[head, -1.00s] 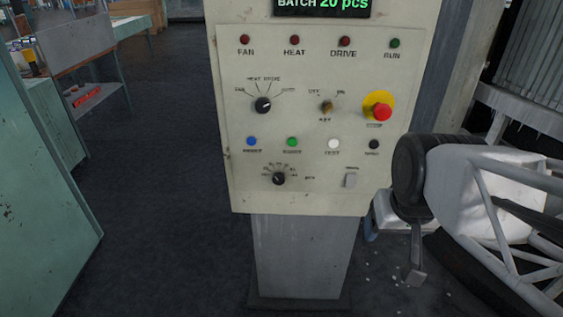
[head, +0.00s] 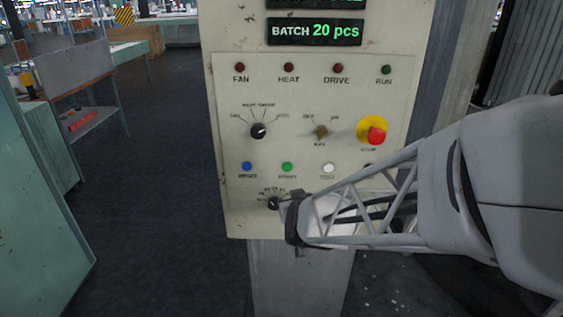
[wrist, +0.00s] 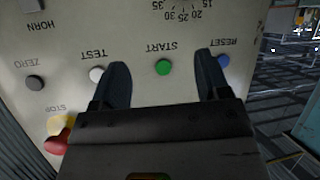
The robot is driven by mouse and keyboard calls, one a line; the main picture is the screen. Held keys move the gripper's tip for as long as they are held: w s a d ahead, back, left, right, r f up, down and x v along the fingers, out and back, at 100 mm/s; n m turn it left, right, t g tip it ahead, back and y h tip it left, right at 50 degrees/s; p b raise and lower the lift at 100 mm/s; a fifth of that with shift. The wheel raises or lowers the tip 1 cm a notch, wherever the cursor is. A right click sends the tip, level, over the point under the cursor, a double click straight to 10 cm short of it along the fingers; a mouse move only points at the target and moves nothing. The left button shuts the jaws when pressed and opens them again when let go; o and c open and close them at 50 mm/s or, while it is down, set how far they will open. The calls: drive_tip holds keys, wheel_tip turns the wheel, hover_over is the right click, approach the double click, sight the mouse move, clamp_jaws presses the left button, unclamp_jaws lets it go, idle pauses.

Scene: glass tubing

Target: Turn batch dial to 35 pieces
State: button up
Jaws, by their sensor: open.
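The batch dial (head: 274,203) is a small black knob low on the cream control panel (head: 232,120), partly crowded by my gripper in the head view. Its pointer direction is too small to read. The display (head: 314,32) reads BATCH 20 pcs. My gripper (wrist: 163,65) is open and empty in the wrist view, its two dark fingers either side of the green START button (wrist: 163,67). That view is upside down; the dial's scale numbers (wrist: 180,11), 15 to 35, show at its top edge, while the knob is out of frame. In the head view, the fingertips are hard to make out.
The blue RESET button (head: 247,167), white TEST button (head: 328,168) and red stop button (head: 376,136) are close by. A mode knob (head: 258,131) and key switch (head: 321,132) sit above. Floor left of the panel is clear.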

drive_tip(key=w+a+f+t, duration=0.3)
drive_tip(key=a+f, duration=0.1)
drive_tip(key=f, duration=0.1)
drive_tip(key=t+h, duration=0.2)
approach(274, 206)
drive_tip(key=w, duration=0.2)
drive_tip(key=shift+w+n, duration=0.15)
drive_tip(key=shift+n, duration=0.15)
drive_tip(key=shift+w, duration=0.15)
drive_tip(key=shift+w, duration=3.75)
drive_tip(key=c, duration=0.9)
